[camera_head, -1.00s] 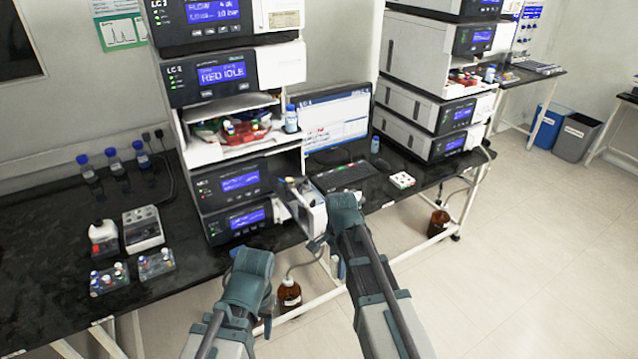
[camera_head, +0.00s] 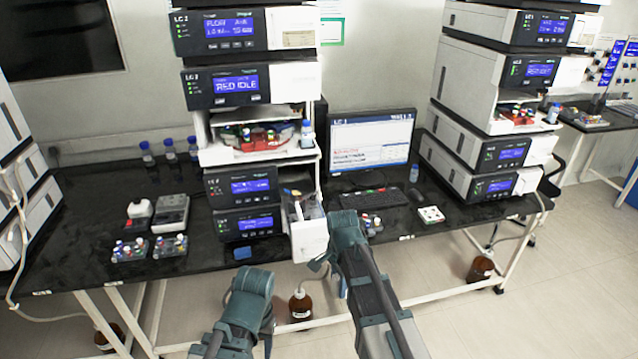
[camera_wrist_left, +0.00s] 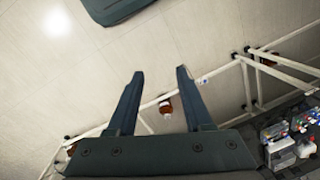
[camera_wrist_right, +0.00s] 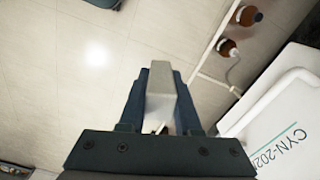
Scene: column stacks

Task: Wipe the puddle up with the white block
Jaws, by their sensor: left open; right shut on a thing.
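The white block (camera_wrist_right: 168,100) is between the fingers of my right gripper (camera_wrist_right: 164,85), which is shut on it. In the right wrist view both hang over pale floor tiles. In the head view the right gripper's wrist is in front of the bench edge, and the block cannot be made out. My left gripper (camera_wrist_left: 158,75) is open and empty over the floor. In the head view it is low, left of the right one, its fingers mostly hidden. I cannot make out a puddle on the bench (camera_head: 70,240) or floor.
A white tray (camera_head: 309,240) with small things juts from the left instrument stack (camera_head: 235,188), close to the right gripper. Vial racks (camera_head: 150,248), a monitor (camera_head: 370,142) and a keyboard (camera_head: 373,199) stand on the bench. Brown bottles (camera_head: 300,305) stand below. Open floor lies right.

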